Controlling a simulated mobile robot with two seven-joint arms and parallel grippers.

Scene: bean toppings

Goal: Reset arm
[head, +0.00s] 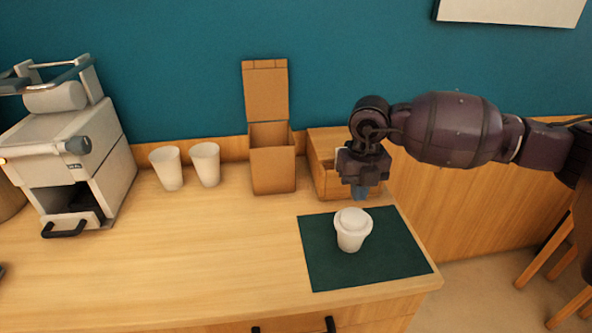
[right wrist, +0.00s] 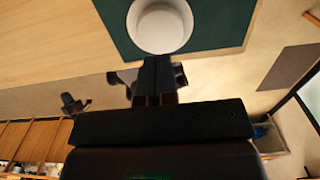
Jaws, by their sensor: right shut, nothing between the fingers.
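My right gripper (head: 360,190) hangs pointing down above the back of the dark green mat (head: 325,265). It is shut and holds nothing. A white cup with a lid (head: 350,237) stands upright on the mat, just below and in front of the gripper, apart from it. In the right wrist view the shut fingers (right wrist: 158,65) show at the centre, and the round white cup top (right wrist: 160,27) lies beyond their tips over the mat (right wrist: 215,25). My left gripper is in neither view.
An open cardboard box (head: 272,170) and a wooden box (head: 325,180) stand at the back of the counter (head: 190,250). Two white cups (head: 168,168) (head: 206,164) stand left of them. A white machine (head: 70,150) is at far left. The front middle of the counter is clear.

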